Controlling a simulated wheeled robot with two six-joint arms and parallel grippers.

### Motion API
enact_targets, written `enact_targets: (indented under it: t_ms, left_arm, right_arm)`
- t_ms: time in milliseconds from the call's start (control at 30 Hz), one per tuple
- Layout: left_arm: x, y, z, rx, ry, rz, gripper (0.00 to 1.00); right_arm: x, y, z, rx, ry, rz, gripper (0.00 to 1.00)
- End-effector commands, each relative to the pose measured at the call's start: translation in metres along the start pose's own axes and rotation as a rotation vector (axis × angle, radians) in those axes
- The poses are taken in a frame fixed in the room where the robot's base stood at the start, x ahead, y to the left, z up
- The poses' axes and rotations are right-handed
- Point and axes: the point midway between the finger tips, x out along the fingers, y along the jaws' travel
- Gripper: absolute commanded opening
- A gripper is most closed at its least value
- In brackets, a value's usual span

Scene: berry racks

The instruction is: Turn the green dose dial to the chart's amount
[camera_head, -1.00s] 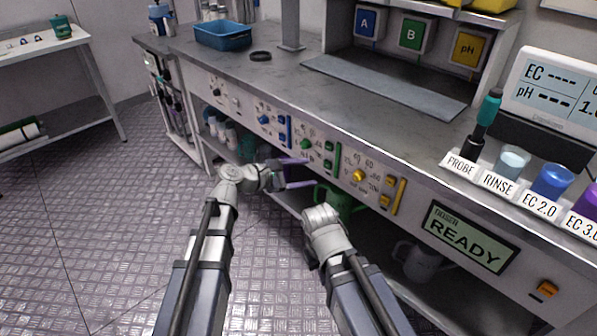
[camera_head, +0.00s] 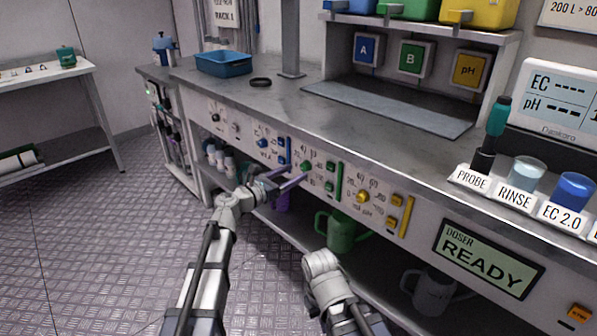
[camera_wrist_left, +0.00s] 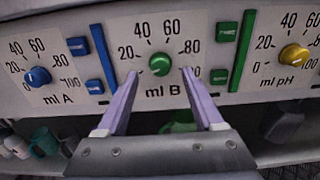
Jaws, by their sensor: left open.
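The green dose dial (camera_wrist_left: 160,64) sits on the panel above "ml B", inside a scale marked 0 to 100. It also shows in the head view (camera_head: 306,166). Its pointer setting is too small to read surely. My left gripper (camera_wrist_left: 160,73) is open, its two purple fingers on either side of and slightly below the dial, with gaps; I cannot tell their depth to it. It also shows in the head view (camera_head: 293,175). A wall chart (camera_head: 572,14) is cut off at the top right; "200 L > 80" shows. My right arm shows, but its jaws do not.
A blue dial (camera_wrist_left: 37,76) and a yellow dial (camera_wrist_left: 294,54) flank the green one. Green buttons (camera_wrist_left: 227,32) and a green bar (camera_wrist_left: 243,50) stand close at its right. A doser screen (camera_head: 487,259) reads READY. A green jug (camera_head: 341,232) stands on the shelf below.

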Motion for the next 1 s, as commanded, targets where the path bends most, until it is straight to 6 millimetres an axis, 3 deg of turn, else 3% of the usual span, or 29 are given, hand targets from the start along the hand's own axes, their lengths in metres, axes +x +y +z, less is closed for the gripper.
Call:
enact_targets:
  t_ms: [200, 567, 1000]
  left_arm:
    - [0.024, 0.000, 0.000, 0.001, 0.000, -0.001, 0.69]
    - [0.028, -0.001, 0.000, 0.001, 0.000, 0.000, 0.69]
    - [0.028, 0.000, 0.000, 0.001, 0.000, 0.000, 0.22]
  right_arm:
    - [0.000, 0.000, 0.000, 0.000, 0.000, 0.000, 0.00]
    - [0.000, 0.000, 0.000, 0.000, 0.000, 0.000, 0.00]
    - [0.000, 0.000, 0.000, 0.000, 0.000, 0.000, 0.00]
